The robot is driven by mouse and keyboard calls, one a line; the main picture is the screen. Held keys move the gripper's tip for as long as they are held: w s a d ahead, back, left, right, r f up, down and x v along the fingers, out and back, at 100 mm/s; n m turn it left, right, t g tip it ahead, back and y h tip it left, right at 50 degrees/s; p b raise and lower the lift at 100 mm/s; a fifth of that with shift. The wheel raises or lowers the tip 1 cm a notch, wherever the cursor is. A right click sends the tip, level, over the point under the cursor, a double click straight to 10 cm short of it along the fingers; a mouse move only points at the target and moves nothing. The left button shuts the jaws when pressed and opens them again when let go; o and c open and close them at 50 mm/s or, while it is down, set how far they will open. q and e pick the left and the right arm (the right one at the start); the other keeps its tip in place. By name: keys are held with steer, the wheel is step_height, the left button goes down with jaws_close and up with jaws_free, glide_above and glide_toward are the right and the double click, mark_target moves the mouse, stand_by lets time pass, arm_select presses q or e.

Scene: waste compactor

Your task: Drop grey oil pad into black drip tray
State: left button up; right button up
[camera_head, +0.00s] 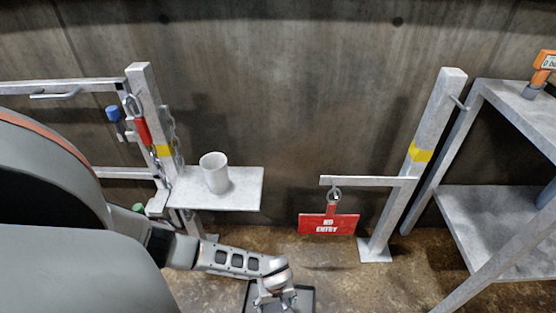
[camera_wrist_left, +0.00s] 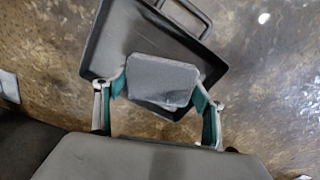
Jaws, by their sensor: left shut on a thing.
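The grey oil pad (camera_wrist_left: 160,78) is a flat, rounded rectangle between the fingers of my left gripper (camera_wrist_left: 160,92) in the left wrist view. The gripper is shut on it, with a green-lined finger at each side. The black drip tray (camera_wrist_left: 110,38) lies behind and below the pad, and the pad overlaps its inside in this view. I cannot tell the height between them. In the head view, my left gripper (camera_head: 275,295) is at the bottom edge, over the dark tray (camera_head: 305,297), which is mostly hidden. The pad is not clear there. My right gripper is not in view.
A metal post with a small shelf (camera_head: 245,185) and white cup (camera_head: 215,172) stands behind my left arm. A red sign (camera_head: 328,223) hangs from a barrier arm (camera_head: 365,181). A grey rack (camera_head: 490,215) stands at the right. The brown floor (camera_head: 345,280) beside the tray is clear.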

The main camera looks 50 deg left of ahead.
arm_select(q)
steer(key=o, duration=1.2)
steer(key=shift+o, duration=0.2)
steer(key=shift+r, duration=0.1)
step_height(320, 180, up, 12)
